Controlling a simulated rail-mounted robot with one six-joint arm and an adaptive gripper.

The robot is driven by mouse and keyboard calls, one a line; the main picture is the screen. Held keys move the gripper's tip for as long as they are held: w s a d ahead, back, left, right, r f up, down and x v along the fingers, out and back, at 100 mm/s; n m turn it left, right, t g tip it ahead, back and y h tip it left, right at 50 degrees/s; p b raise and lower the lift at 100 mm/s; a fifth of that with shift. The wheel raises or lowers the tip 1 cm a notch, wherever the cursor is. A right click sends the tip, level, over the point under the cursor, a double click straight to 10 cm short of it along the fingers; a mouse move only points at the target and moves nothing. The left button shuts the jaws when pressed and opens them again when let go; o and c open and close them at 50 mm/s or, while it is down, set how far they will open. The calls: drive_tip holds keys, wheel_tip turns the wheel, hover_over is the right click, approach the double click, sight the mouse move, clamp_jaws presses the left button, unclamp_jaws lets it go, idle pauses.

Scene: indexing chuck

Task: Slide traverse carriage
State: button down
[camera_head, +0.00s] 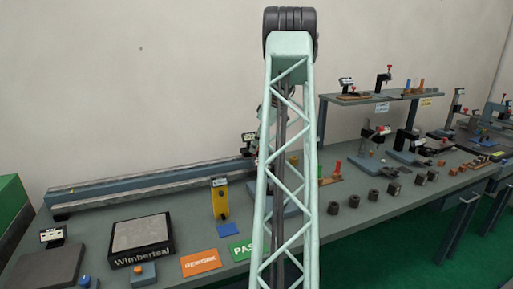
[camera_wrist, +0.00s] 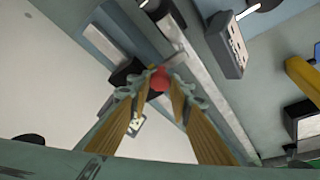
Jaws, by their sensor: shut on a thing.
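My gripper (camera_wrist: 159,84) shows in the wrist view with its fingertips closed around a red knob (camera_wrist: 160,79). The knob sits by a dark block (camera_wrist: 128,74), which seems to be part of the traverse carriage. The long traverse rail (camera_wrist: 215,95) runs diagonally beside it. In the head view the blue-grey rail (camera_head: 150,187) lies along the back left of the bench against the wall. My lattice arm link stands in front of its right end and hides most of the carriage and gripper there.
A Wimbertsal scale (camera_head: 140,240), a yellow stand (camera_head: 220,203), and an orange REWORK card (camera_head: 200,262) lie in front of the rail. Several dark blocks (camera_head: 373,196) and a raised shelf (camera_head: 345,98) are to the right. The bench between scale and rail is mostly clear.

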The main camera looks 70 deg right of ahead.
drive_tip(key=c, duration=2.7)
unclamp_jaws()
drive_tip(key=shift+s+d, duration=0.15)
drive_tip(key=shift+c, duration=0.2)
drive_tip(key=o, duration=0.3)
drive_tip(key=shift+s+d, duration=0.1)
drive_tip(key=shift+o, duration=0.2)
drive_tip(key=shift+r, duration=0.4)
drive_tip(key=v, duration=1.1)
drive_tip(key=shift+s, duration=0.2)
